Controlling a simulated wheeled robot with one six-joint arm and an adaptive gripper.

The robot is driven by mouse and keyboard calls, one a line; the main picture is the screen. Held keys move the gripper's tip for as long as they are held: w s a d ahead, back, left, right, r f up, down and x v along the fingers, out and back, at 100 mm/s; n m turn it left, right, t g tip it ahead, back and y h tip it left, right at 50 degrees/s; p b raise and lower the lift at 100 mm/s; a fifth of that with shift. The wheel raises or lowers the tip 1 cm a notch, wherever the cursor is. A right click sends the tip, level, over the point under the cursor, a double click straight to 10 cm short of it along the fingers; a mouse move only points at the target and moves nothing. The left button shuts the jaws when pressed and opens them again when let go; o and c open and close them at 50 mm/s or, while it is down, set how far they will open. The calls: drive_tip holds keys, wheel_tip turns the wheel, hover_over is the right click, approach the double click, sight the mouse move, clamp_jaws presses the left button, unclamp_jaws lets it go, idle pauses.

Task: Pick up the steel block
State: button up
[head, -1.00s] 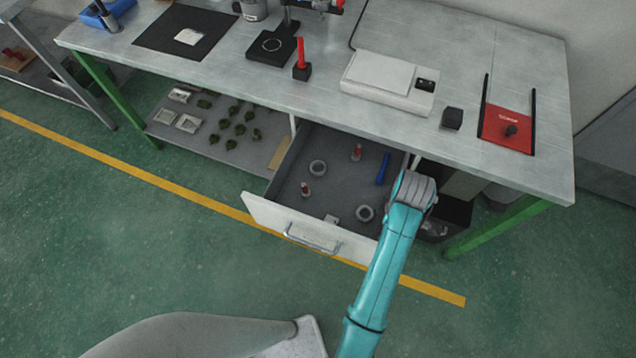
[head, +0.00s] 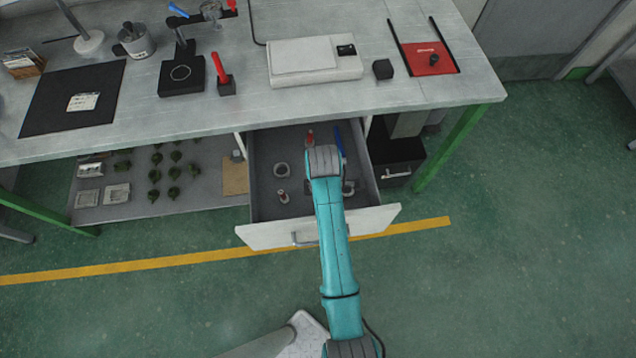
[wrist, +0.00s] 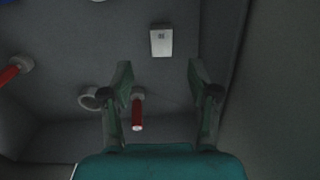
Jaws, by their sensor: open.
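The block is not between the fingers.
The drawer also holds a grey ring (head: 281,170), a red-handled piece (wrist: 137,112), another red piece (wrist: 10,72) and a blue item (head: 340,142). Drawer walls stand close around. The workbench (head: 200,130) overhangs the drawer's back. Green floor is free in front.

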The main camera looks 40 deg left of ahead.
drive_tip(key=shift+d+f, duration=0.1)
drive_tip(key=shift+f, duration=3.65)
clamp_jaws()
